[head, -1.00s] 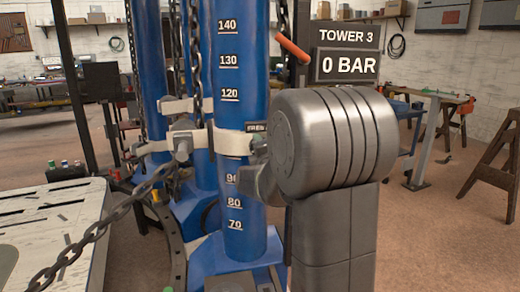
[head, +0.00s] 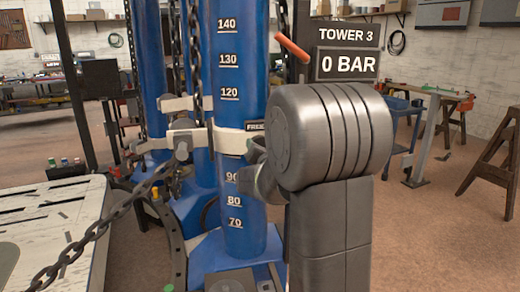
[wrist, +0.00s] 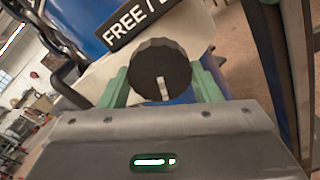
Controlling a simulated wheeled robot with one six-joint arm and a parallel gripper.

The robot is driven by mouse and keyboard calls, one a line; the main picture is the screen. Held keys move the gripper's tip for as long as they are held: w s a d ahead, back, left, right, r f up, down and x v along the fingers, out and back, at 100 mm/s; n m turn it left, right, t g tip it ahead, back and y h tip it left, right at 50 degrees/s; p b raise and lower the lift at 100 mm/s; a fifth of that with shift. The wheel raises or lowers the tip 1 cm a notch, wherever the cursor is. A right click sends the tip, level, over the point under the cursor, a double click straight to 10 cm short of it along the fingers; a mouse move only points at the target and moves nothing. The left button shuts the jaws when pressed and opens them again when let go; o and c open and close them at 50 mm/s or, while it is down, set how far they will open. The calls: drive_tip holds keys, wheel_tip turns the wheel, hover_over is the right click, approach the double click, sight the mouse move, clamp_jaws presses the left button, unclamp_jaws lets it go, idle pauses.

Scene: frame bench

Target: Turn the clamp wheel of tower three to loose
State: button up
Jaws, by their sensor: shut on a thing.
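The clamp wheel (wrist: 150,62) is a dark, many-sided knob with a pale mark, which points toward the bottom of the wrist view. My gripper (wrist: 162,80) has its green fingers on both sides of the wheel and is shut on it. A black label (wrist: 150,22) reading "FREE /" sits above the wheel, its right end cut off. In the head view tower three's blue column (head: 239,120) carries a white collar (head: 228,140). My grey arm hides the wheel and most of my gripper there.
A sign (head: 348,35) reads "TOWER 3" and the display (head: 348,64) below it reads "0 BAR". An orange-handled lever (head: 292,48) stands above my arm. A chain (head: 90,237) hangs across the left, over a pale slotted table (head: 50,225).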

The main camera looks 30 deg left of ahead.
drive_tip(key=shift+n, duration=0.4)
drive_tip(key=o, duration=1)
drive_tip(key=b+v, duration=0.1)
drive_tip(key=v, duration=1.2)
drive_tip(key=shift+s+d, duration=0.2)
drive_tip(key=shift+s, duration=0.15)
drive_tip(key=p+x, duration=0.1)
drive_tip(key=x, duration=1.3)
drive_tip(key=shift+d, duration=0.1)
drive_tip(key=shift+s, duration=0.15)
